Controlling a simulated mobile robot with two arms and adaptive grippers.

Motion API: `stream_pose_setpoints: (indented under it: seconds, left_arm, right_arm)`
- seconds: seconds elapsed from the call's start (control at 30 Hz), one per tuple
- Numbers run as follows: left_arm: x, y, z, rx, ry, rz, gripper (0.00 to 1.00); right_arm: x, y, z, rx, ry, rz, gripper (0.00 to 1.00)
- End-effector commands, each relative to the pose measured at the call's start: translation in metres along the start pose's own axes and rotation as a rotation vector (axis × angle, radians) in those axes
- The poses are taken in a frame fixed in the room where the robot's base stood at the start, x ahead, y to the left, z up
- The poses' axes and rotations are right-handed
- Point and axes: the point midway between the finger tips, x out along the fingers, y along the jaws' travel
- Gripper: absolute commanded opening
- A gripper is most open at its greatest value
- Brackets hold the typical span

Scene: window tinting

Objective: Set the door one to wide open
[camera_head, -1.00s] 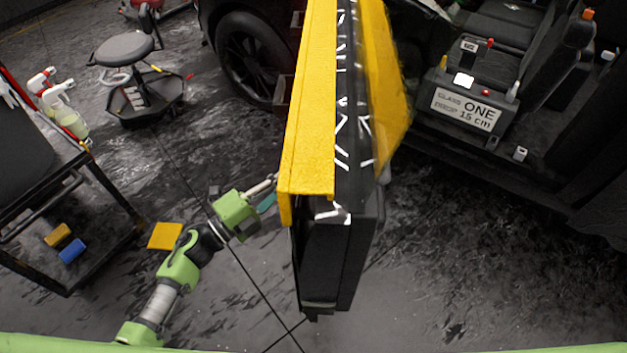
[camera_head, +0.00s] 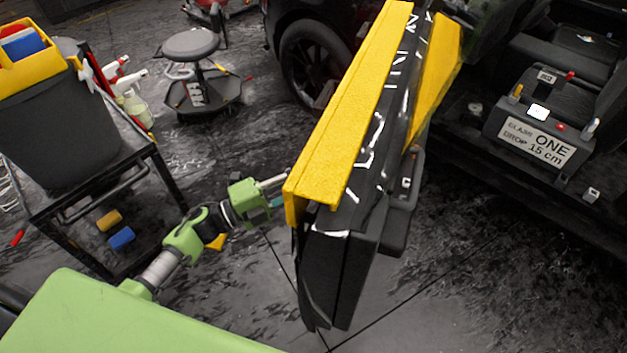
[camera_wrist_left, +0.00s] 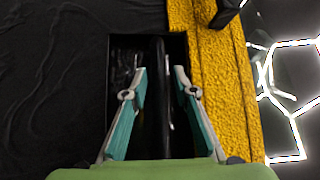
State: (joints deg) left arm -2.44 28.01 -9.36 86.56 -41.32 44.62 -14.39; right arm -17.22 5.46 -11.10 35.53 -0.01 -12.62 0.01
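The door (camera_head: 335,130), with a yellow top strip and a black body, stands ajar from the dark vehicle, its near edge facing me. My left gripper (camera_head: 285,185) is at the door's left side, just below the yellow strip. In the left wrist view, its two teal-lined fingers (camera_wrist_left: 160,85) are apart, at a dark recess beside the yellow strip (camera_wrist_left: 222,80). A dark upright bar (camera_wrist_left: 160,110) in the recess shows between the fingers. I see a gap on each side of it; contact is not clear. My right gripper is not in view.
A box with a "GLASS DROP ONE 15 cm" sign (camera_head: 537,143) sits in the vehicle opening on the right. A black cart (camera_head: 60,205) with a bin stands left, a stool (camera_head: 190,45) behind. Floor right of the door is clear.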

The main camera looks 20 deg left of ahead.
Motion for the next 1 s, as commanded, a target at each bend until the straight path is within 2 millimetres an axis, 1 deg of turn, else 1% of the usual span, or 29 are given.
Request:
stream_pose_setpoints:
  seconds: [0.13, 0.3, 0.37, 0.47, 0.57, 0.8, 0.9, 1.0]
  left_arm:
    - [0.002, 0.0, -0.003, -0.001, 0.008, -0.002, 0.32]
    - [0.002, 0.0, -0.005, -0.001, 0.012, -0.003, 0.32]
    - [0.001, 0.0, -0.005, -0.001, 0.012, -0.002, 0.32]
    - [-0.008, 0.0, -0.005, -0.001, 0.012, -0.002, 0.32]
    - [-0.025, 0.001, -0.005, -0.002, 0.011, 0.001, 0.32]
    - [-0.078, 0.001, -0.003, -0.002, 0.008, 0.001, 0.32]
    - [-0.096, 0.001, -0.002, -0.003, 0.007, 0.0, 0.32]
    - [-0.11, 0.001, -0.001, -0.003, 0.006, -0.001, 0.32]
  right_arm:
    - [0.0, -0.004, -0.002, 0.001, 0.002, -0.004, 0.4]
    - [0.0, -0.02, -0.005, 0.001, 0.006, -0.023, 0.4]
    - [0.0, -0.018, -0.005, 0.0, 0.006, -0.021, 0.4]
    - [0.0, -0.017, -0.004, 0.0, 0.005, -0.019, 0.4]
    - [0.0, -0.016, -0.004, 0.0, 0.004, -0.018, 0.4]
    - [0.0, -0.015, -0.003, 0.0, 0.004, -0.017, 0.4]
    - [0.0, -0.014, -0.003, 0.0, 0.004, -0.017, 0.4]
    - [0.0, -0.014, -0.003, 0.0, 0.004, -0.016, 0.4]
